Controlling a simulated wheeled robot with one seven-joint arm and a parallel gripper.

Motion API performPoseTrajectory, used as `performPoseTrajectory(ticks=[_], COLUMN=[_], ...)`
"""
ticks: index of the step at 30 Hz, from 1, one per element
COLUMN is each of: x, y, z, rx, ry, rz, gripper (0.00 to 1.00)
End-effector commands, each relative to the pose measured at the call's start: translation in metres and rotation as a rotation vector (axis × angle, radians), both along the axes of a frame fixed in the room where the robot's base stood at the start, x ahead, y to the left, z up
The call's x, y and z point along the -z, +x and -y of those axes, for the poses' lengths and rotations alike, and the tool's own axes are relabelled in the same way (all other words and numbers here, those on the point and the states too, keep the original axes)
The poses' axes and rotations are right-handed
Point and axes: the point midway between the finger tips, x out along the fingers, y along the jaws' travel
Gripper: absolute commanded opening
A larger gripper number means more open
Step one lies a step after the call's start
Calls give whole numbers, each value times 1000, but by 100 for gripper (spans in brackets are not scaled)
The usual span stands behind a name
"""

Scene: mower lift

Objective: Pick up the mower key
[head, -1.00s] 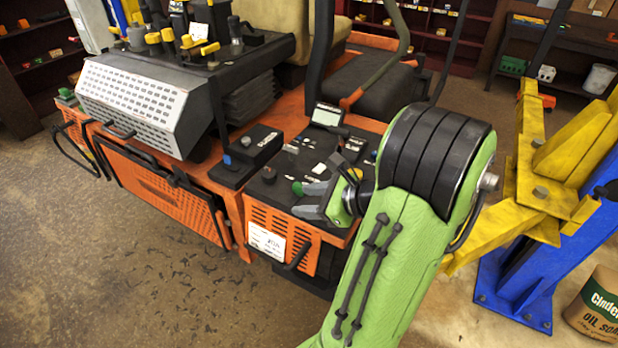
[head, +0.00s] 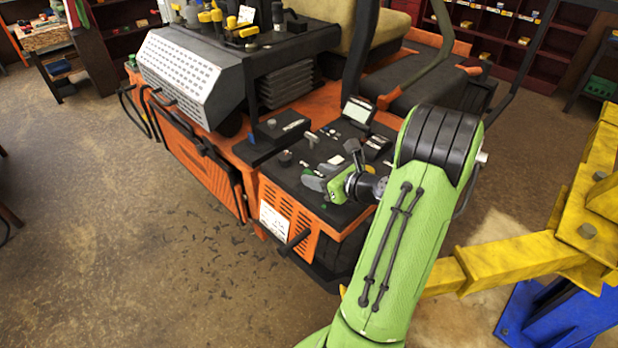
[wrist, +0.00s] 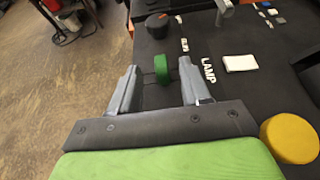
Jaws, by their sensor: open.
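My gripper (head: 311,176) is low over the black control panel (head: 345,128) at the front corner of the orange mower. In the wrist view its two grey fingers (wrist: 158,66) are spread apart. A small green rounded piece (wrist: 161,68) stands on the panel between or just beyond the fingertips, apart from both. It may be the mower key's head; I cannot tell for sure. The fingers mostly hide this spot in the head view. The white word LAMP is printed on the panel to its right.
A black knob with an orange mark (wrist: 157,25) stands beyond the green piece. A white label (wrist: 240,63) and a yellow round button (wrist: 290,138) are to the right. A yellow lift arm (head: 510,262) stands right of my arm. Open floor (head: 150,290) lies at left.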

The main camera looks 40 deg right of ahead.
Motion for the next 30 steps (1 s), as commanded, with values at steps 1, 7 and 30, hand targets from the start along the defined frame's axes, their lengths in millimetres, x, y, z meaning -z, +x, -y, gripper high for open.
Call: performPoseTrajectory(ticks=[1,7,30], x=[4,16,16], y=[10,36,37], z=[-1,0,0], rx=[-6,-2,-1], ry=[0,0,-1], rz=[-1,0,0], gripper=[47,47,0])
